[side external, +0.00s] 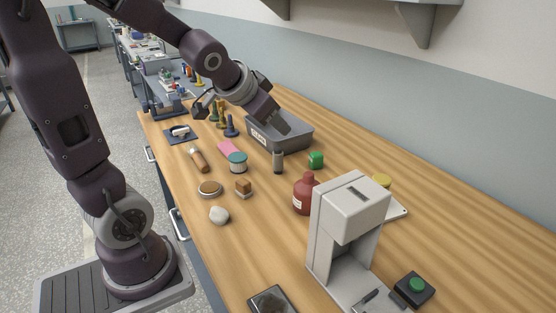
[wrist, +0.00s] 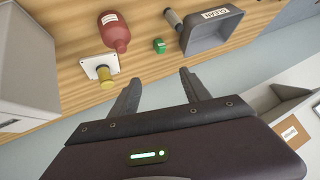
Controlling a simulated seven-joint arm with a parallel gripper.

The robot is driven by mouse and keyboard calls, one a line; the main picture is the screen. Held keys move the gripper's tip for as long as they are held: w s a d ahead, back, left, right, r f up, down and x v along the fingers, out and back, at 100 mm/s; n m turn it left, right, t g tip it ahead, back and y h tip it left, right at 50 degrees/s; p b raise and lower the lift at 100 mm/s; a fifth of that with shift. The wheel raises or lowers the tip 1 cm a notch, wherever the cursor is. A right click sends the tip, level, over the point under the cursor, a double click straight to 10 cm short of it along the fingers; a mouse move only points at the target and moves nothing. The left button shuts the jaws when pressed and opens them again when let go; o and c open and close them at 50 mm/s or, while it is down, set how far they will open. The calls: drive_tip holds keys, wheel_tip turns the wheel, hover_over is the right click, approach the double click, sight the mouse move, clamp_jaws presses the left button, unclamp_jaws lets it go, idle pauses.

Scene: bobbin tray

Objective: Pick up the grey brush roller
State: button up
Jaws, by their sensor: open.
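The grey brush roller (side external: 278,161) looks like a small grey cylinder standing upright on the wooden table, in front of the grey bin. In the wrist view the roller (wrist: 173,18) shows near the top edge, close beside the bin. My gripper (side external: 284,127) is over the bin area in the side view, behind and above the roller. In the wrist view my gripper (wrist: 160,76) has its two fingers apart with nothing between them. The roller is well away from the fingertips.
The grey labelled bin (side external: 300,143) is close to the roller. A green block (side external: 316,160) and a red bottle (side external: 305,195) stand to its right, a teal-topped jar (side external: 238,163) to its left. A pale machine (side external: 345,235) stands nearer the camera.

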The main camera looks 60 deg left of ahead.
drive_tip(key=w+a+f, duration=0.4)
drive_tip(key=w+a, duration=0.1)
drive_tip(key=a, duration=0.2)
drive_tip(key=m+t+h, duration=0.1)
drive_tip(key=t+h, duration=0.1)
drive_tip(key=t, duration=0.2)
approach(278, 155)
drive_tip(key=w+a, duration=0.3)
drive_tip(key=w, duration=0.2)
drive_tip(key=f, duration=0.1)
drive_tip(key=s+f+t+h, duration=0.2)
drive_tip(key=f, duration=0.1)
drive_tip(key=shift+s+d, duration=0.1)
drive_tip(key=x, duration=0.6)
drive_tip(key=shift+w+r, duration=0.2)
drive_tip(key=shift+w, duration=0.3)
clamp_jaws()
